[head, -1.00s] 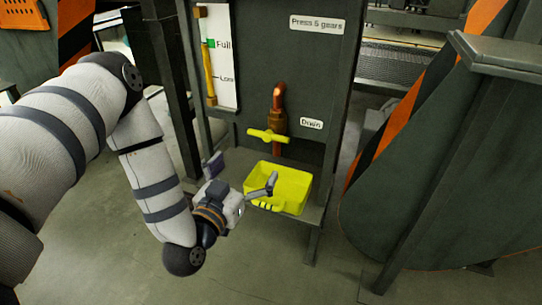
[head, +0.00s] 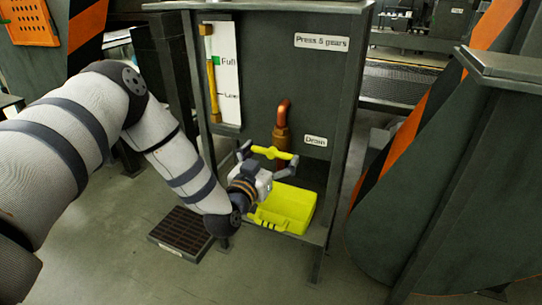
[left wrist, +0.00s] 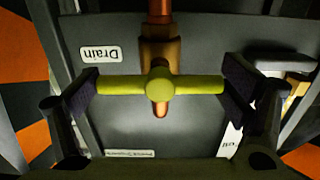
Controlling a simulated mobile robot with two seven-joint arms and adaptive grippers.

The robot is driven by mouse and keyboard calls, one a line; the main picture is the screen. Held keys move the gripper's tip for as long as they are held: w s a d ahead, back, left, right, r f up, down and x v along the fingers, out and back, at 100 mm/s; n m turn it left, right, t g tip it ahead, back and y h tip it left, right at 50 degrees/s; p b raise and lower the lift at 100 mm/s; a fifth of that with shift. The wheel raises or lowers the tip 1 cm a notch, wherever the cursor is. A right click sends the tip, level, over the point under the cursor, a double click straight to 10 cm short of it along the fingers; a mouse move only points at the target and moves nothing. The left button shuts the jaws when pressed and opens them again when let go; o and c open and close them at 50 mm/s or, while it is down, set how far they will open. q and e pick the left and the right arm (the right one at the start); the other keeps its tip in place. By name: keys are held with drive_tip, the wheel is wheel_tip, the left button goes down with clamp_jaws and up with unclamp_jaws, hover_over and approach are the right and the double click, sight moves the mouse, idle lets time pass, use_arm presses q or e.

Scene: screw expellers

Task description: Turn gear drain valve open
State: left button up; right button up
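The drain valve has a yellow bar handle (head: 271,153) on a copper pipe (head: 282,125) next to the "Drain" label (head: 315,141). In the left wrist view the handle (left wrist: 160,85) lies level across the picture. My left gripper (head: 267,158) is at the handle, with its fingers spread wide, one at each end of the bar. In the left wrist view the dark finger pads of the gripper (left wrist: 160,88) flank the bar ends; I cannot tell whether they touch. My right gripper is not in view.
A yellow tray (head: 290,205) sits on a shelf below the valve, close under my gripper. The dark tank panel (head: 265,75) stands behind, with a level gauge (head: 225,80) at its left. A dark machine (head: 440,190) stands at the right. A floor grate (head: 181,233) is at lower left.

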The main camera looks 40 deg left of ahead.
use_arm(q)
drive_tip(key=shift+c, duration=0.8)
drive_tip(key=n+p, duration=0.1)
drive_tip(key=n, duration=0.2)
drive_tip(key=n+p, duration=0.1)
drive_tip(key=n, duration=0.4)
drive_tip(key=shift+d+n, duration=0.15)
drive_tip(key=shift+n, duration=0.25)
drive_tip(key=n, duration=0.4)
drive_tip(key=shift+d+r+n+b, duration=0.15)
drive_tip(key=shift+n+b, duration=0.25)
drive_tip(key=shift+n, duration=2.1)
